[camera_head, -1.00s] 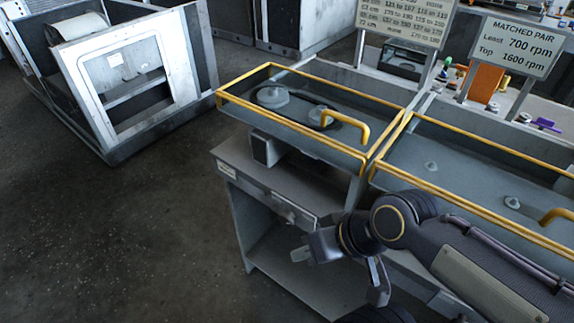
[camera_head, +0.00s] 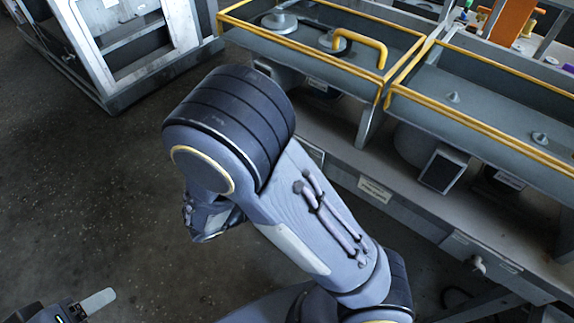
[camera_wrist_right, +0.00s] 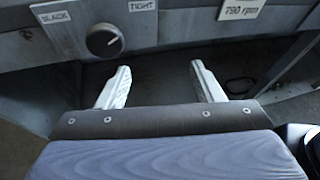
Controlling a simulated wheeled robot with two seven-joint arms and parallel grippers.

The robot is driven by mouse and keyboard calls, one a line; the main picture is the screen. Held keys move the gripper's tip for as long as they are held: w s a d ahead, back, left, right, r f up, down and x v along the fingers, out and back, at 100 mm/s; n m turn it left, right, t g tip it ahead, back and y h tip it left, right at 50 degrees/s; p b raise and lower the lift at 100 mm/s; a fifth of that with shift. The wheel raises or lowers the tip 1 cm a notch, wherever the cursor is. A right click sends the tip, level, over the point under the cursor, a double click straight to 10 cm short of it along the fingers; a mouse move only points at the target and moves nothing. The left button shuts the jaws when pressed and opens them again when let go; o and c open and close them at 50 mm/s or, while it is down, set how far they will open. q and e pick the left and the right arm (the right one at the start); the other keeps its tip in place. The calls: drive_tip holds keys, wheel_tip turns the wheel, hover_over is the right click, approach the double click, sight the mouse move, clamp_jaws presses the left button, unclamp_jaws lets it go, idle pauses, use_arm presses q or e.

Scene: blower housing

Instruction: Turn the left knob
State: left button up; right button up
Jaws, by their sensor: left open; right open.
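A round dark knob (camera_wrist_right: 104,40) with a light mark on its face sits on the grey bench front in the right wrist view, between a SLACK-like label (camera_wrist_right: 52,17) and a TIGHT label (camera_wrist_right: 143,5). My right gripper (camera_wrist_right: 161,84) is open and empty, below and to the right of this knob and apart from it. In the head view my right arm covers the left part of the bench front, and its fingers are hidden. Another knob (camera_head: 478,263) shows on the front further right. My left gripper (camera_head: 88,304) is open at the lower left corner, partly cut off, far from the bench.
Two yellow-rimmed trays stand on the bench, a left tray (camera_head: 310,48) with pulleys and a yellow handle (camera_head: 362,46), and a right tray (camera_head: 490,90). A grey-white housing (camera_head: 125,55) stands at the upper left. The floor (camera_head: 110,190) between is clear.

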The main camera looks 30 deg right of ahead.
drive_tip(key=w+a+n+t+h, duration=0.3)
drive_tip(key=w+a+n+t, duration=0.1)
drive_tip(key=n+t, duration=0.1)
drive_tip(key=x, duration=0.7)
drive_tip(key=shift+d+b, duration=0.35)
drive_tip(key=shift+d, duration=0.05)
drive_tip(key=c, duration=1)
drive_tip(key=shift+o, duration=0.2)
drive_tip(key=shift+m, duration=0.5)
